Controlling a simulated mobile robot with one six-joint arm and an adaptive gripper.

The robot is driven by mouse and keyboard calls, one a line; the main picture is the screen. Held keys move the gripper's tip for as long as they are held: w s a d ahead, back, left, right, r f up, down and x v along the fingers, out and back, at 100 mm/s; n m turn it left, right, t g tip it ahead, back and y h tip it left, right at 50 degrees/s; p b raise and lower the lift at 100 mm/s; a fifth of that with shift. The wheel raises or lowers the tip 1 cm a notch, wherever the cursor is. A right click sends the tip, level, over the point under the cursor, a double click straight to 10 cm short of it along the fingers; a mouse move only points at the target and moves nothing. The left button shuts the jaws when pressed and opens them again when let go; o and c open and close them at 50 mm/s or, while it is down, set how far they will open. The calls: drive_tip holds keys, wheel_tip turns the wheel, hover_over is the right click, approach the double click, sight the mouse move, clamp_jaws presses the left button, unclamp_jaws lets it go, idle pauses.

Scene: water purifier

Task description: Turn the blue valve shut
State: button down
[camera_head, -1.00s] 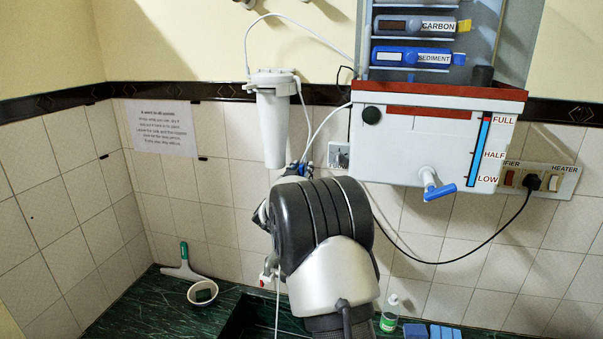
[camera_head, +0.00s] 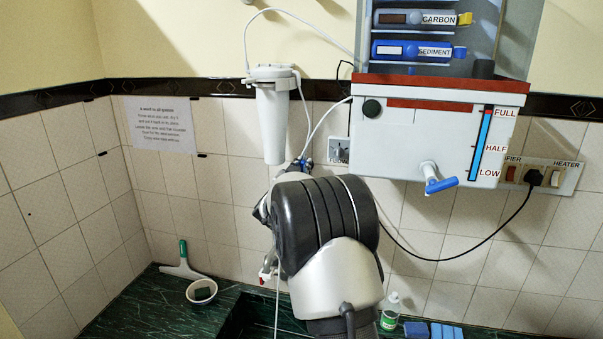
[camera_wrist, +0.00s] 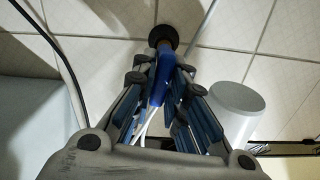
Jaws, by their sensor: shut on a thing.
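The blue valve (camera_wrist: 163,72) shows in the wrist view in front of a dark round flange on the tiled wall. My gripper (camera_wrist: 161,84) has its two fingers on either side of the blue valve handle and is shut on it. The fingers cover part of the handle. In the head view a small blue part of the valve (camera_head: 304,163) shows just above my arm, below the white tubes. My arm hides most of the gripper there.
A white filter housing (camera_head: 270,118) hangs on the wall just left of the valve. The purifier tank (camera_head: 400,140) with its blue-handled tap (camera_head: 440,185) is at right. A white bowl (camera_head: 202,291) and a small bottle (camera_head: 390,312) stand on the dark counter.

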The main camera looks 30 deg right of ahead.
drive_tip(key=shift+s+d+f+m+b, duration=0.25)
drive_tip(key=shift+f+m+b, duration=0.1)
drive_tip(key=shift+m+b, duration=2.25)
drive_tip(key=shift+s+d+f+m+b, duration=0.2)
drive_tip(key=shift+f+m+b, duration=0.2)
drive_tip(key=shift+m+b, duration=2.2)
drive_tip(key=shift+s+d+f+m+b, duration=0.25)
drive_tip(key=shift+f+m+b, duration=0.1)
drive_tip(key=shift+m+b, duration=2.25)
drive_tip(key=shift+m+p, duration=0.3)
drive_tip(key=shift+m, duration=0.2)
drive_tip(key=c, duration=1.6)
unclamp_jaws()
drive_tip(key=shift+c, duration=0.2)
drive_tip(key=shift+a, duration=0.1)
drive_tip(key=v, duration=1.2)
